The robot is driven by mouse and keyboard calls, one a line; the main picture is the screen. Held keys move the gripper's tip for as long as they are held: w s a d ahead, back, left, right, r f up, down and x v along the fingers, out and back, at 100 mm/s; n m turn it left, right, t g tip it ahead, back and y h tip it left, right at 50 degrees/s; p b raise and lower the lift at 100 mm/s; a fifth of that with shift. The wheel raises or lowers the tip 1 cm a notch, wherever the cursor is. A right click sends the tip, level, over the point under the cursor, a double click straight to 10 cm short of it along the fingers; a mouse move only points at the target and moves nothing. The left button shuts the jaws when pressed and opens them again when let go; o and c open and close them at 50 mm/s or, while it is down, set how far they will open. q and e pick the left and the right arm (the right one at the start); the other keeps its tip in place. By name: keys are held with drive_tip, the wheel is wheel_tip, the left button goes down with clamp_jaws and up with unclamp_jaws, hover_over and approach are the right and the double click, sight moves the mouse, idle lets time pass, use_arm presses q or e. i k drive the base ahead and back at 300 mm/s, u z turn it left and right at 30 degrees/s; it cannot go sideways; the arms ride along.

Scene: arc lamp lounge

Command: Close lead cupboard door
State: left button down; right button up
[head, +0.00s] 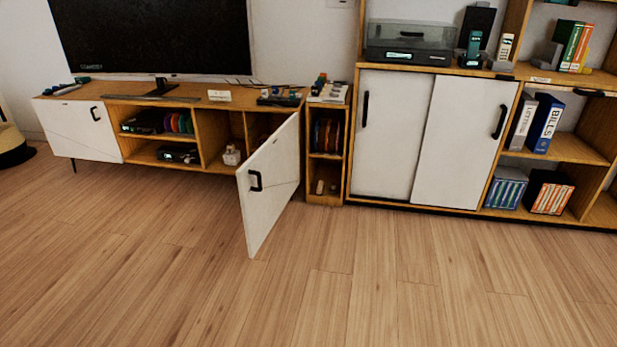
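A white cupboard door (274,190) with a black handle (255,181) stands wide open at the right end of the low wooden TV cabinet (205,92). It swings out over the floor towards me, and its open compartment (262,127) shows partly behind it. At the cabinet's left end another white door (82,130) is shut. I cannot tell from the view which door the word lead means. Neither of my grippers shows in the head view.
A narrow shelf unit (327,148) stands right of the open door. A taller cabinet with white sliding doors (390,130) and shelves with binders (545,123) stand farther right. A large television (150,38) stands on the low cabinet. The wooden floor (300,290) in front is clear.

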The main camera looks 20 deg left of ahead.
sight(267, 181)
drive_tip(key=z, duration=0.3)
drive_tip(key=i, duration=0.8)
drive_tip(key=u, duration=0.6)
drive_tip(key=i, duration=0.55)
drive_tip(key=u, duration=0.55)
